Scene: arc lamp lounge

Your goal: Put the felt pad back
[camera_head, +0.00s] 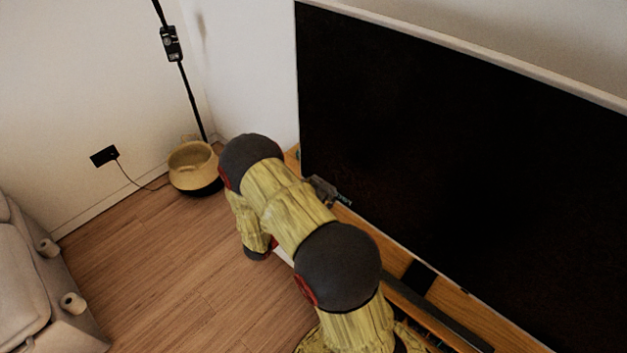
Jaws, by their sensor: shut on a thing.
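My gripper (332,190) shows as a small dark grey shape just past my arm, close in front of the lower edge of the big black screen and over the wooden console (398,262). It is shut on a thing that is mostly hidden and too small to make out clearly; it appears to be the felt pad. My yellow and dark grey arm hides part of the gripper and the console's left part. No other felt pad can be made out.
The black screen (450,150) stands along the back of the console. A dark bar (435,315) lies on the console in front. A woven pot (193,165) with a lamp pole (187,90) stands in the corner. A grey sofa (30,280) is at left. The wooden floor (170,270) between is clear.

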